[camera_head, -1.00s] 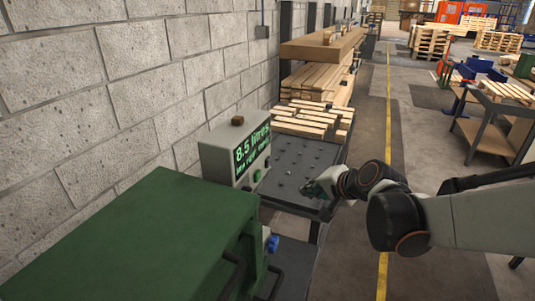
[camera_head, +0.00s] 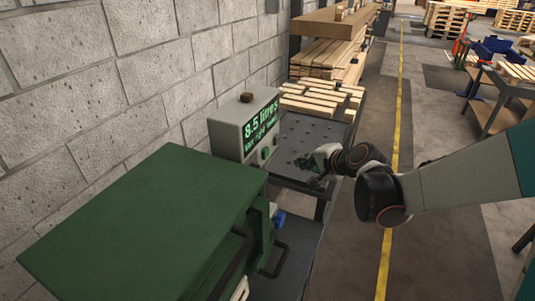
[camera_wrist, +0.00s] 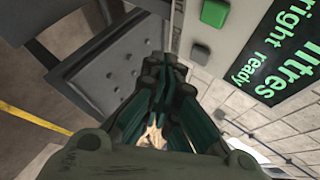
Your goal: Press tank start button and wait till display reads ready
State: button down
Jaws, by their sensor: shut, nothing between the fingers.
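The grey control box (camera_head: 222,134) stands beside the wall in the head view. Its black display (camera_head: 261,121) shows green text, "8.5 litres", with a smaller line under it. In the wrist view the display (camera_wrist: 280,48) is partly cut off and shows "litres" and "right ready". My gripper (camera_head: 303,163) is shut and empty, just right of the box front and apart from the buttons. Its fingers (camera_wrist: 165,75) point towards the panel's edge.
A green cabinet (camera_head: 140,215) with dark handles fills the near left. A dark perforated table (camera_head: 300,137) lies behind my gripper, with wooden planks (camera_head: 318,105) stacked beyond. A small brown block (camera_head: 246,97) sits on the box.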

jog(key=w+a, duration=0.2)
jog(key=a, duration=0.5)
jog(key=shift+w, duration=0.25)
dwell(1.2)
jog(key=shift+w+a, duration=0.1)
jog(key=shift+a, duration=0.25)
jog(key=shift+w+a, duration=0.2)
jog(key=shift+a, duration=0.3)
dwell(0.8)
jog(key=shift+d, duration=0.15)
jog(key=shift+s+d, duration=0.35)
jog(key=shift+d, duration=0.4)
jog(key=d, duration=0.1)
jog(key=s+d, duration=0.1)
jog(key=d, duration=0.2)
jog(key=shift+s+d, duration=0.35)
